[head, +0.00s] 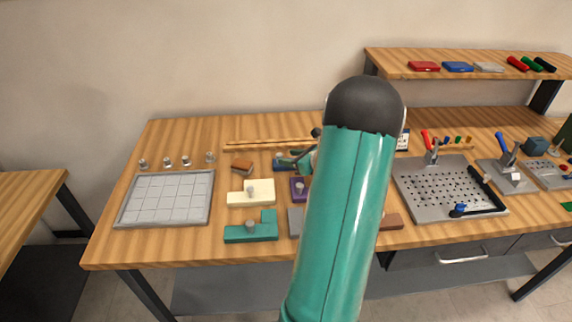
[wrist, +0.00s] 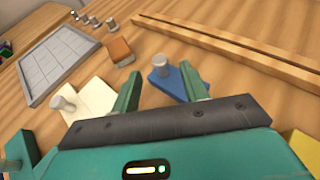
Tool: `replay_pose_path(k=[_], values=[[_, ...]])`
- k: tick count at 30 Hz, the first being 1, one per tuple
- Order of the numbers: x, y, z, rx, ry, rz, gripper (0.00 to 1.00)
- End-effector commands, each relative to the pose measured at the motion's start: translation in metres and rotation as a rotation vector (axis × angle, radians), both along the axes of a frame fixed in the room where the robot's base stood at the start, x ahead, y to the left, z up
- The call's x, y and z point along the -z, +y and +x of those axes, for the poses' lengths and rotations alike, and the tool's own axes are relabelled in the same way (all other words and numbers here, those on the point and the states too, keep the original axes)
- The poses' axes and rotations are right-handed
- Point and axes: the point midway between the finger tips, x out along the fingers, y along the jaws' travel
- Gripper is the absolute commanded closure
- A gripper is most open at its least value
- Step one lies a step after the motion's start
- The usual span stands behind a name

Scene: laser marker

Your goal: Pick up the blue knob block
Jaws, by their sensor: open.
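The blue knob block (wrist: 177,86) lies flat on the table in the wrist view, with a grey cylindrical knob (wrist: 160,66) standing on it. In the head view the blue block (head: 281,165) is partly hidden by my gripper. My gripper (wrist: 163,88) is open, with its two green fingers apart and pointing at the block. The block shows between the fingers and beyond the dark palm edge. I cannot tell whether either finger touches it.
A cream knob block (head: 262,193), a teal one (head: 262,232) and a purple one (head: 297,194) lie close by. A brown block (head: 242,167) sits left of the blue one. Long wooden rails (wrist: 230,53) run behind it. A grey grid tray (head: 119,221) stands at the left.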

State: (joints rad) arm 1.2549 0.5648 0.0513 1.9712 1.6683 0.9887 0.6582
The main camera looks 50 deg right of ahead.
Motion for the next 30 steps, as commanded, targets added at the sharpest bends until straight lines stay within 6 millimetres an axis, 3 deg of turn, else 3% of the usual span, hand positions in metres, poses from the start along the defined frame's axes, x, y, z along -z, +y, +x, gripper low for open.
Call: replay_pose_path(k=[5,13,21,28,30], values=[[0.004,0.0,0.011,-0.001,0.0,-0.001,0.56],[0.019,-0.003,0.047,-0.002,0.0,0.0,0.56],[0.02,-0.003,0.052,-0.001,0.0,-0.002,0.56],[0.02,-0.003,0.051,-0.001,0.0,-0.002,1.0],[0.02,-0.003,0.051,-0.001,0.0,-0.002,1.0]])
